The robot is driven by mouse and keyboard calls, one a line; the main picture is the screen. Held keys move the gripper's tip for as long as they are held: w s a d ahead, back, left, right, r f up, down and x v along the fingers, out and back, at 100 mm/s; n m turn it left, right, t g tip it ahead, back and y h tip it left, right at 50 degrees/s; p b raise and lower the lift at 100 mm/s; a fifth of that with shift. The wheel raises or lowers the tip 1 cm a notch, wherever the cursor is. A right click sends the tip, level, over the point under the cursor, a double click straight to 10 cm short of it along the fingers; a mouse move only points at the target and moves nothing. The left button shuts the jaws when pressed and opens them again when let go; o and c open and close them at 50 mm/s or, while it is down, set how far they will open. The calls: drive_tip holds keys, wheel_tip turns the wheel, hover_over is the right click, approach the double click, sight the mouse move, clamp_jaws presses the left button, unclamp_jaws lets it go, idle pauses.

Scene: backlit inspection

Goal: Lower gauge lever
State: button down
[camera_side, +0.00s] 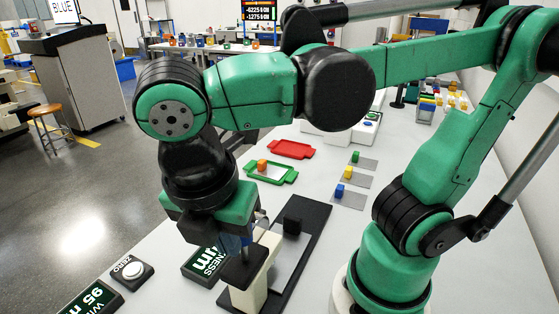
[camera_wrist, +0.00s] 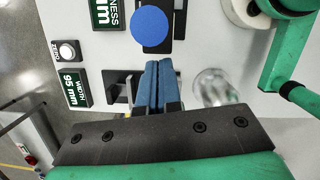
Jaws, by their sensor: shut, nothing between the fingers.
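My gripper (camera_side: 246,256) points down beside the gauge in the side view. Its two blue fingers lie together, shut and empty, in the wrist view (camera_wrist: 158,72). The gauge has a long black base (camera_side: 310,222), a cream upright (camera_side: 266,262) and a black block (camera_side: 292,226) towards the far end. A flat black part (camera_side: 243,273) lies just under my fingertips, and I cannot tell whether they touch it or whether it is the lever. A blue disc (camera_wrist: 150,26) lies ahead of the fingers in the wrist view. My fingers hide part of the gauge.
A thickness display (camera_side: 205,264), a white ZERO button (camera_side: 132,272) and a width display reading 95 mm (camera_wrist: 74,88) stand to the left. A green tray (camera_side: 288,178), a red tray (camera_side: 292,149) and small coloured blocks (camera_side: 347,172) lie beyond.

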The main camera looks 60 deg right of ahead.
drive_tip(key=shift+d, duration=0.4)
drive_tip(key=shift+d+r+y, duration=0.1)
drive_tip(key=shift+d+y, duration=0.15)
drive_tip(key=shift+y, duration=0.05)
drive_tip(key=shift+d+y, duration=0.3)
drive_tip(key=shift+y, duration=0.1)
drive_tip(key=shift+d+r+y, duration=0.15)
drive_tip(key=shift+d+y, duration=0.7)
drive_tip(key=shift+y, duration=0.05)
drive_tip(key=shift+d, duration=1.1)
drive_tip(key=shift+d, duration=0.1)
